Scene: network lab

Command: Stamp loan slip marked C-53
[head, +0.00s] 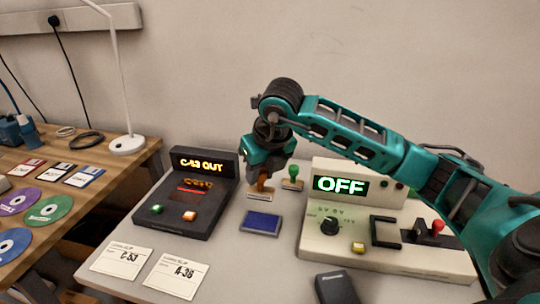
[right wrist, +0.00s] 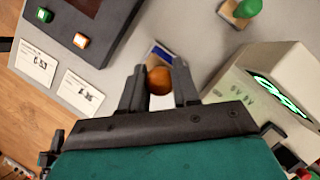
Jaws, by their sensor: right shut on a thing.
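My right gripper (head: 264,178) is shut on the orange-handled stamp (head: 262,192), behind the blue ink pad (head: 262,223). Its round orange handle (right wrist: 159,80) sits between the fingertips in the right wrist view. I cannot tell whether the stamp's base touches the table. The green-handled stamp (head: 292,177) stands just to the right. The loan slip marked C-53 (head: 121,263) lies flat at the table's front left; it also shows in the right wrist view (right wrist: 38,64). A second slip, which reads A-36 (head: 175,275), lies beside it. My left gripper is out of view.
A dark console (head: 190,205) with a lit "C-53 OUT" display stands behind the slips. A pale device (head: 385,240) showing "OFF" fills the right side. A dark box (head: 337,288) sits at the front. A wooden bench (head: 50,235) with discs and floppy disks is at left.

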